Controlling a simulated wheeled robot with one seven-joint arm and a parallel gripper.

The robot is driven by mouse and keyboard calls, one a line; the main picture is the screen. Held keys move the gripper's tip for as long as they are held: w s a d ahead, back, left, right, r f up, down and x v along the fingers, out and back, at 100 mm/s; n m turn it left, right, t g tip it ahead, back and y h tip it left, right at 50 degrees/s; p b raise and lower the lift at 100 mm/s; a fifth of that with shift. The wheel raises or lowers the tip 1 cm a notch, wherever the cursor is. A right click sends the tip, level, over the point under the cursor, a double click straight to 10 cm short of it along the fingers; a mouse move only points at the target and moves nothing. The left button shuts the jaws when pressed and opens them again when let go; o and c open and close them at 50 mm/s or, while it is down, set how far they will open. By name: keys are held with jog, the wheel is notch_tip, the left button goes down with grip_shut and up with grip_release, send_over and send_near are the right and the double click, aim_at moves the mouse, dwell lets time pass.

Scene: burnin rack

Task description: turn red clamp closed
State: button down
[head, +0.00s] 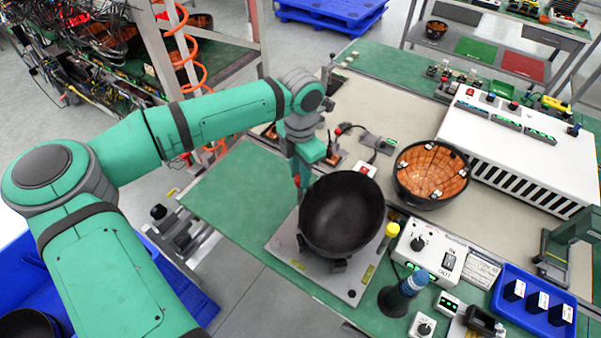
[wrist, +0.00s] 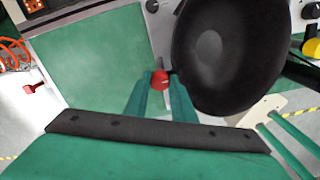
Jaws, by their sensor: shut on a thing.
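The red clamp (wrist: 160,78) shows in the wrist view as a small red knob between my gripper's fingertips (wrist: 161,88), beside the rim of a black bowl (wrist: 225,48). My gripper is shut on it. In the head view my gripper (head: 299,180) points down at the left side of the black bowl (head: 343,212), which sits tilted on a pale fixture plate (head: 285,245). Most of the clamp is hidden there by my gripper and the bowl, so its turn angle cannot be told.
A second bowl with an orange lining (head: 432,172) stands to the right. A yellow-capped post (head: 391,232), a control box (head: 432,250) and a blue tray (head: 535,300) lie right of the plate. The green mat (head: 235,195) on the left is clear.

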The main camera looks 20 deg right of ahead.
jog(key=shift+m, duration=0.3)
jog(key=c, duration=1.5)
grip_release()
notch_tip(320, 180, up, 11)
jog(key=shift+f, duration=0.1)
jog(key=shift+w, duration=0.1)
